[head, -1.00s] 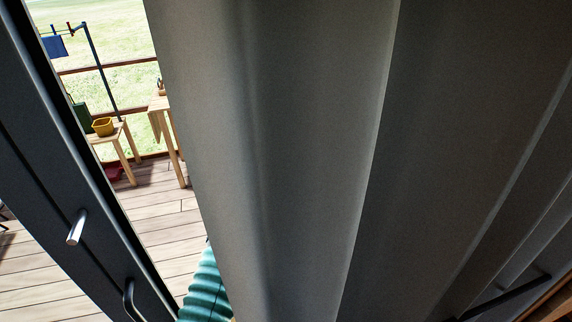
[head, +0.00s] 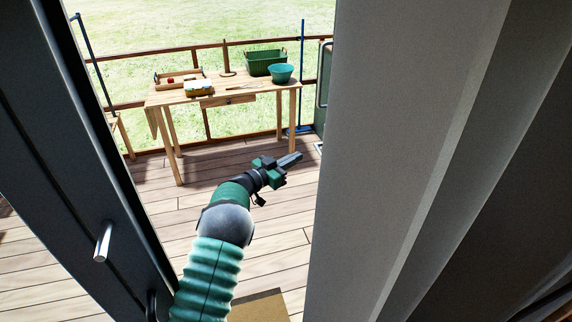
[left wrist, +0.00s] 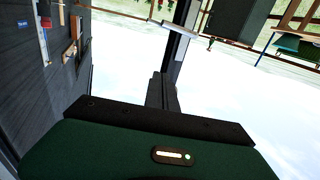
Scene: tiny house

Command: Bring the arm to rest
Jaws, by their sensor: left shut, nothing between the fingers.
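My left arm reaches out through the doorway in the head view. Its sleeve is teal and ribbed, with a grey joint and a dark green and black wrist. My right gripper is not in view.
A dark door frame with a metal handle (head: 103,242) stands close on the left. The deck (head: 190,215) between is clear.

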